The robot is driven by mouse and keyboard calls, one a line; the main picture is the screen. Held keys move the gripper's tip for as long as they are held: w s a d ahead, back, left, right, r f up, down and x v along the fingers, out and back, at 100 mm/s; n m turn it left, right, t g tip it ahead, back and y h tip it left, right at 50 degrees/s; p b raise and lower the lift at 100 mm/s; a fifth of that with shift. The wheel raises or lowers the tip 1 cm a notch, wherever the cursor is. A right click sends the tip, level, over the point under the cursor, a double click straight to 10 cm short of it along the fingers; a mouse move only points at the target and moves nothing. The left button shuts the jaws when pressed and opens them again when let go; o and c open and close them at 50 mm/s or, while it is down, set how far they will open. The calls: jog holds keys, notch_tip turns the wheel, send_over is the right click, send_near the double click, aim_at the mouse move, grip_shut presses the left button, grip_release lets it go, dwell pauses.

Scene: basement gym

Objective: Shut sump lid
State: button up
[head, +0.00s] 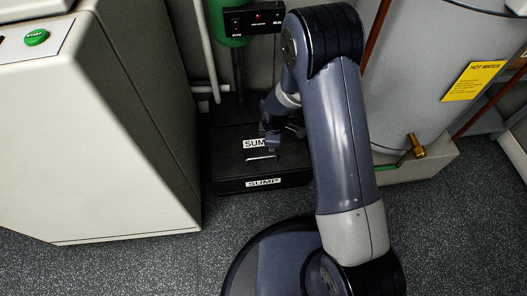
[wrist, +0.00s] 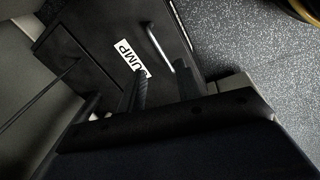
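The sump is a low black box (head: 290,180) on the floor, with a white SUMP label on its front. Its black lid (head: 230,155) carries another SUMP label and a thin metal handle (head: 262,158). The lid looks about flat on the box; I cannot tell whether it is fully down. My gripper (head: 272,142) is over the lid, partly covering the top label. In the wrist view the lid (wrist: 98,38) and handle (wrist: 158,45) lie beyond my gripper (wrist: 163,82). Its two fingers are apart with nothing seen between them; contact with the lid is unclear.
A pale cabinet (head: 110,130) with a green START button stands close on the left. A grey hot water tank (head: 420,70) with a brass tap (head: 415,146) stands right. A green pump with a control box (head: 254,20) and pipes is behind.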

aim_at(263, 158)
jog(key=w+a+f+n+b, duration=0.1)
jog(key=f, duration=0.4)
jog(key=w+a+f+b, duration=0.1)
jog(key=f, duration=0.3)
jog(key=w+a+f+n+b, duration=0.1)
jog(key=f, duration=0.4)
jog(key=shift+a+f+n, duration=0.1)
jog(key=shift+f+n, duration=0.2)
jog(key=shift+c, duration=0.3)
grip_shut()
